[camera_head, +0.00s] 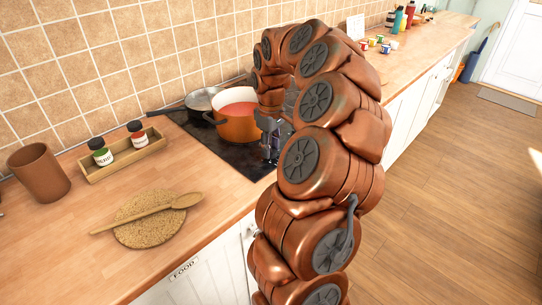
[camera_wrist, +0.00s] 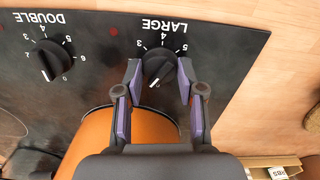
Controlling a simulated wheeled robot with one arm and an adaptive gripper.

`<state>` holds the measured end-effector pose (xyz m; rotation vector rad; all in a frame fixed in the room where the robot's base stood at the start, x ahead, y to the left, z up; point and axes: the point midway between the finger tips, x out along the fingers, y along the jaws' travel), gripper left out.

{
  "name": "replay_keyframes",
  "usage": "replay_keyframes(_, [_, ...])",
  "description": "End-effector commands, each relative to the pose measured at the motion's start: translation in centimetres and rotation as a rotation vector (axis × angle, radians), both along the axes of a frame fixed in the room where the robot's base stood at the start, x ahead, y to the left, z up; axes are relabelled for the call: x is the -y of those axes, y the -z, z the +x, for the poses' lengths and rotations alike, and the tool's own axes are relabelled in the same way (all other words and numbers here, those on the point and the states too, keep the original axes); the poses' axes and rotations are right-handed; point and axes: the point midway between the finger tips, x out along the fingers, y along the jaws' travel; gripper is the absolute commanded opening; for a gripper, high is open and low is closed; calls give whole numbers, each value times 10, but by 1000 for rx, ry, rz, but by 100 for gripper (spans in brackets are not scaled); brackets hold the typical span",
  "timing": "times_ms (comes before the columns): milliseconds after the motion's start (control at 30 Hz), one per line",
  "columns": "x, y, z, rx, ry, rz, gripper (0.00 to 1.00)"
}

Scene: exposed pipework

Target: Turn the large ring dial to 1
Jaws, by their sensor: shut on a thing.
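The large ring dial (camera_wrist: 159,65) is a black round knob on the dark hob panel, under the label LARGE, which reads upside down in the wrist view. Its white pointer mark sits at the knob's lower left edge. The numbers 3, 4 and 5 show around its top. The number under the pointer cannot be read clearly. My gripper (camera_wrist: 160,76) is shut on the dial, with one purple-padded finger on each side of it. In the head view my gripper (camera_head: 271,137) is over the hob, beside the orange pot, and the dial is hidden.
An orange pot (camera_head: 237,128) with red contents stands on the hob (camera_head: 230,156), close beside my gripper. A grey pan (camera_head: 203,98) is behind it. A second dial, DOUBLE (camera_wrist: 48,60), lies left of the large one.

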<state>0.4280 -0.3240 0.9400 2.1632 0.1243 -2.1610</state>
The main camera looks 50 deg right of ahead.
Motion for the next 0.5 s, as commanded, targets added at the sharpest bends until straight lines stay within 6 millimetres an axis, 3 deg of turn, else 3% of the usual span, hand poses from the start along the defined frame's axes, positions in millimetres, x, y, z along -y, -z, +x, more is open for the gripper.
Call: replay_keyframes(500, [0,1,0,-2,234,1,4])
